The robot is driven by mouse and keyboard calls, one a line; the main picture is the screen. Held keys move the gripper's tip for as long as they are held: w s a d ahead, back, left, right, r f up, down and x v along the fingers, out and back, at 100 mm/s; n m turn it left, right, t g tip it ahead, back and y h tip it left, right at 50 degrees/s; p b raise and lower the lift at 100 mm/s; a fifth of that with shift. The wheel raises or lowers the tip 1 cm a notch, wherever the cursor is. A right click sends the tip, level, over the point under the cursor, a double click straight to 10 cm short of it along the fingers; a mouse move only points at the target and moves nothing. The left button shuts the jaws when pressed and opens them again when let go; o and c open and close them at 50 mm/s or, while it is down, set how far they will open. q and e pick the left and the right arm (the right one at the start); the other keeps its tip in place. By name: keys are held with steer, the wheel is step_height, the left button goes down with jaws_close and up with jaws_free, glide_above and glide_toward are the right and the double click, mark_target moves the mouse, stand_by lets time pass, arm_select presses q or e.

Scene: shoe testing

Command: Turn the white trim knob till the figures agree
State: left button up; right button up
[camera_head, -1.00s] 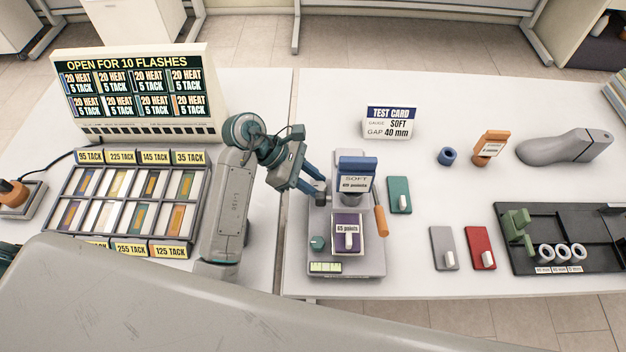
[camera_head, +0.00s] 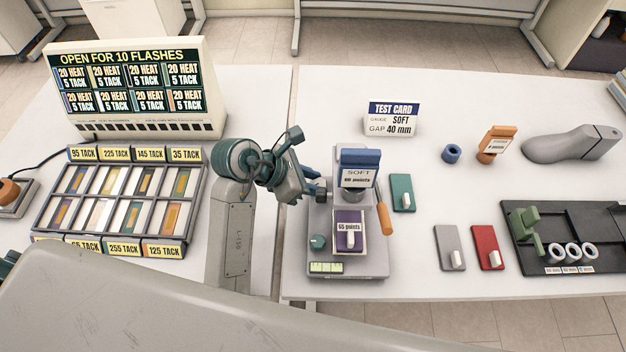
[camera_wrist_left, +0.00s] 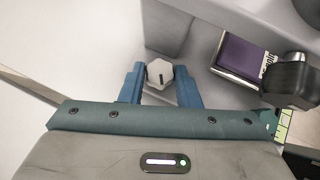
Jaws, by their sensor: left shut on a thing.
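The white trim knob (camera_wrist_left: 160,73), with a dark mark on its face, sits between the two blue fingers of my left gripper (camera_wrist_left: 160,86) in the left wrist view. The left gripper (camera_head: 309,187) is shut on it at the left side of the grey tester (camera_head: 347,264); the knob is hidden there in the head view. The blue gauge (camera_head: 358,160) on the tester reads SOFT and a small figure that looks like 66 points. The purple block (camera_head: 350,241) below it carries a label reading 65 points. My right gripper is out of view.
A test card (camera_head: 391,119) reads SOFT, gap 40 mm. A green block (camera_head: 402,193) and an orange handle (camera_head: 385,219) are close on the tester's right. Grey (camera_head: 450,247) and red (camera_head: 488,247) blocks lie farther right, beside a black tray (camera_head: 515,239). The table between is clear.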

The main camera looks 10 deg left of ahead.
arm_select(q)
steer(key=shift+r, duration=0.1)
stand_by(0.3)
steer(key=o, duration=1)
steer(key=shift+c, duration=0.2)
steer(key=p+v, duration=0.6)
steer(key=v, duration=0.4)
steer(key=shift+s+r, duration=0.25)
steer(key=shift+a, duration=0.15)
